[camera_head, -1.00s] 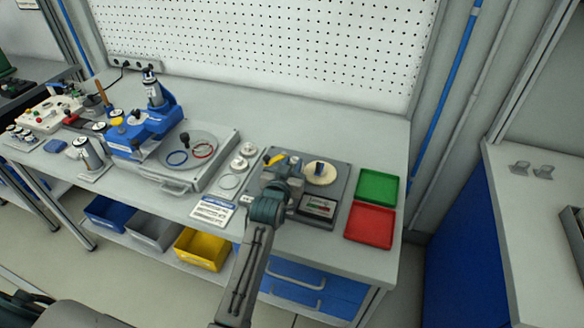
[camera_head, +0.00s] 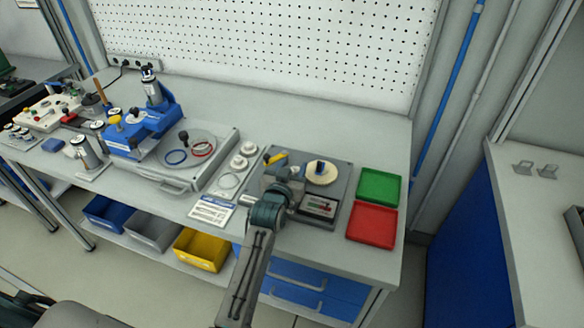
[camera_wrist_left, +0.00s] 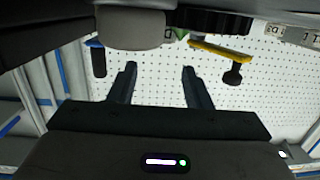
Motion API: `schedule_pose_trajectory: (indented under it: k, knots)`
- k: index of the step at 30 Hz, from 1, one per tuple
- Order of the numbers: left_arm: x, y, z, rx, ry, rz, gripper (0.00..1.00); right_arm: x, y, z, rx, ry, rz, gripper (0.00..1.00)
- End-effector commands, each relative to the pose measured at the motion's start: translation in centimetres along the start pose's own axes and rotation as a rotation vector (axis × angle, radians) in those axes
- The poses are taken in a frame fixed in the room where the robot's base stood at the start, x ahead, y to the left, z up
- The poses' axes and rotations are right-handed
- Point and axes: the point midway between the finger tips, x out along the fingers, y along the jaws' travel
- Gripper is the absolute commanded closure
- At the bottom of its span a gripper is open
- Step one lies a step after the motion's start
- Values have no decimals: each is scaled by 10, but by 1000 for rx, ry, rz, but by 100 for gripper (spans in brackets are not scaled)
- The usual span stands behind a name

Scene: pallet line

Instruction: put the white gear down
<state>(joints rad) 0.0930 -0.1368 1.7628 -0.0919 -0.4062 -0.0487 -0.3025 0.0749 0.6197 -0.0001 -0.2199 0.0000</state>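A cream-white round disc (camera_head: 326,179), which I take to be the white gear, lies flat on a grey instrument plate (camera_head: 341,182) at the right part of the bench. A small dark blue piece stands at its middle. No teeth can be made out at this size. My left gripper (camera_head: 288,172) is over the left side of the plate, left of the disc and apart from it in the picture. In the left wrist view its two fingers (camera_wrist_left: 160,88) are spread, with nothing between them. My right gripper does not show.
A green tray (camera_head: 379,186) and a red tray (camera_head: 372,226) lie right of the plate. A small display box (camera_head: 319,207) is at its front. White rings (camera_head: 239,162), a clear-lidded unit (camera_head: 205,165) and a blue device (camera_head: 140,130) stand left.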

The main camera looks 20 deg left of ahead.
Motion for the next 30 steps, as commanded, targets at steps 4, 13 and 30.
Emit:
schedule_pose_trajectory:
  k: [4,13,30]
  knots:
    - [-1,1,18,-2,-30,2,55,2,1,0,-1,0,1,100]
    - [-3,1,1,-3,-28,2,55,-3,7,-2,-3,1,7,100]
    - [-112,1,-2,-3,-18,2,55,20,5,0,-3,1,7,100]
